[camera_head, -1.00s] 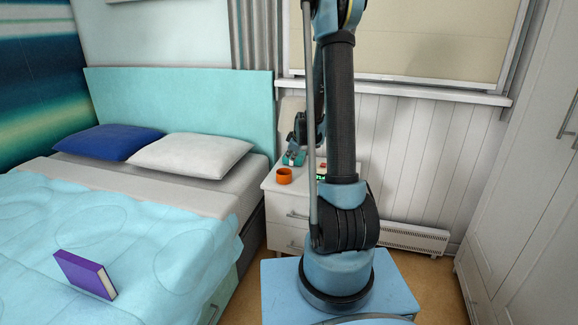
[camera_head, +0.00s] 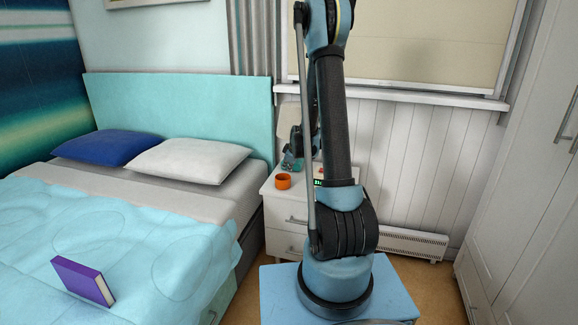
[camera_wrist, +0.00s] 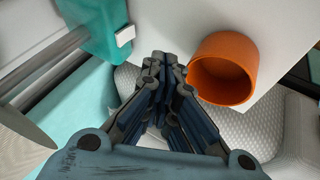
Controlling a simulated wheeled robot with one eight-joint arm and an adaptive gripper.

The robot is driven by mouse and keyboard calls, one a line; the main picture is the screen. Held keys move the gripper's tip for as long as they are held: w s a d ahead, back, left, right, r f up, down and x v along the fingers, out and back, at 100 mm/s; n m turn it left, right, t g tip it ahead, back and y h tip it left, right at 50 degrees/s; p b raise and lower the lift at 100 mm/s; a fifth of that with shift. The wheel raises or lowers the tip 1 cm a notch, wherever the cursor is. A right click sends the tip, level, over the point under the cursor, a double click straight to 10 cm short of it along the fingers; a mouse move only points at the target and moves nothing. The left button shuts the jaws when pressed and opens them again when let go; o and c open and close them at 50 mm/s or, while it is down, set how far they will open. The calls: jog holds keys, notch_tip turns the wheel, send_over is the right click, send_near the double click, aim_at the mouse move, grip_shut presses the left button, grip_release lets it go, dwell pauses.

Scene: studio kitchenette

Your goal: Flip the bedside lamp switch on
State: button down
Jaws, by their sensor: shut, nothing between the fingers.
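The bedside lamp stands on the white nightstand (camera_head: 287,208); its pale shade (camera_head: 288,118) shows behind my arm. In the wrist view its teal base (camera_wrist: 98,28) is at the upper left, with a small white switch (camera_wrist: 125,35) on its edge and a metal stem (camera_wrist: 48,66) running left. My gripper (camera_wrist: 165,60) is shut and empty, its fingertips right of and below the switch in the picture, apart from it. In the head view my gripper (camera_head: 291,160) is small, near the lamp, and its contact is unclear.
An orange mug (camera_head: 283,182) stands on the nightstand, close to the right of my fingers in the wrist view (camera_wrist: 225,68). The bed with a white pillow (camera_head: 188,158) is at left. A clock with green digits (camera_head: 318,182) is partly hidden by my arm.

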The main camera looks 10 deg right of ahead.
jog(key=x, duration=0.5)
jog(key=w, duration=0.2)
jog(key=d, duration=0.1)
jog(key=shift+w+f, duration=0.35)
jog(key=shift+w, duration=0.05)
jog(key=shift+w+d, duration=0.25)
jog(key=shift+w, duration=0.25)
jog(key=shift+w+d, duration=0.1)
jog(key=shift+d, duration=0.05)
